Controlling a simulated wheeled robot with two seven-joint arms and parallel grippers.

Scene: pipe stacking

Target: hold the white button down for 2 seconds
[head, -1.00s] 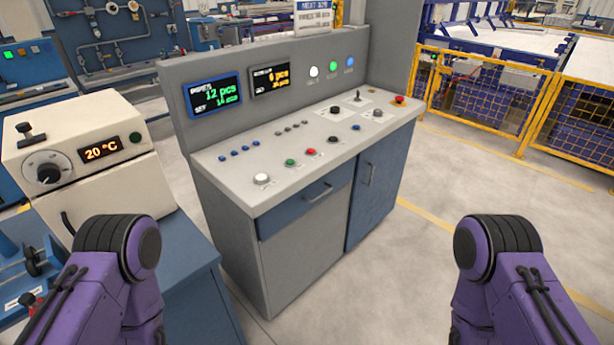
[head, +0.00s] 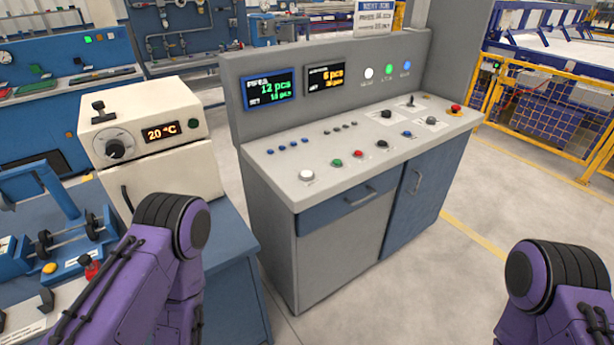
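The white button (head: 306,175) is a round cap at the front left corner of the grey control console's top (head: 277,171). Nothing touches or covers it. A round white lamp (head: 368,73) sits on the console's upright back panel, beside a green and a blue one. My purple left arm comes in at the lower left, and my purple right arm at the lower right. Both stay short of the console. Neither gripper shows in the head view.
Green (head: 336,163) and red (head: 357,154) buttons sit right of the white one, with a red knob (head: 456,108) at the far end. A cream oven (head: 155,150) on a blue bench stands left. Open floor lies in front; a yellow fence (head: 545,115) stands right.

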